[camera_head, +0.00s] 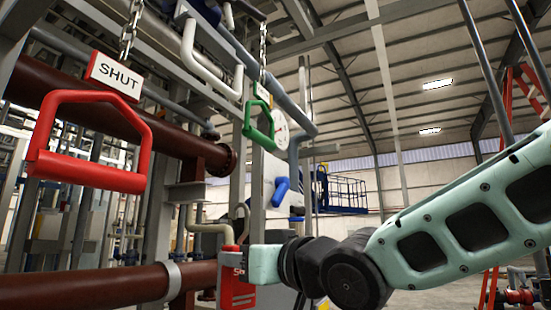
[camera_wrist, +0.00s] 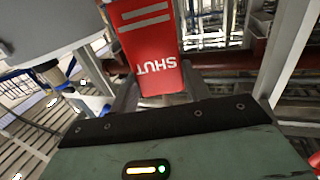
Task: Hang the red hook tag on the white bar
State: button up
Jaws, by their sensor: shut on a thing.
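My gripper (camera_head: 246,262) is low in the middle of the head view, shut on the red tag (camera_head: 236,290). In the wrist view the red tag (camera_wrist: 150,50) stands between the two fingers of my gripper (camera_wrist: 160,90), with white "SHUT" lettering upside down and pale stripes farther up. Its hook end is not clear in either view. A white bar (camera_head: 208,72), bent like a handle, is up on the frame at upper left of centre in the head view. My gripper is well below it and slightly to its right, apart from it.
A large red handle (camera_head: 95,175) with a "SHUT" sign (camera_head: 116,75) hangs on a chain at left. A green handle (camera_head: 258,128) and a blue handle (camera_head: 280,190) are above my gripper. Brown pipes (camera_head: 85,290) run at lower left. Open hall lies at right, behind my arm.

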jog(key=s+r, duration=0.1)
jog(key=r, duration=0.1)
jog(key=s+r, duration=0.1)
jog(key=r, duration=0.2)
jog(key=s+r+p, duration=0.1)
jog(key=s+r, duration=0.1)
jog(key=shift+d+r, duration=0.3)
jog(key=shift+r, duration=0.1)
jog(key=s+d+r+p, duration=0.25)
jog(key=s+r, duration=0.25)
jog(key=r, duration=0.3)
jog(key=s+d+r+p, duration=0.1)
jog(key=s+d+r, duration=0.2)
jog(key=s+r, duration=0.3)
jog(key=w+a+f+b, duration=0.1)
jog(key=w+a+b, duration=0.1)
jog(key=w+a, duration=0.3)
jog(key=shift+a+f, duration=0.25)
jog(key=shift+a, duration=1.9)
jog(key=shift+w, duration=0.1)
jog(key=o, duration=1.1)
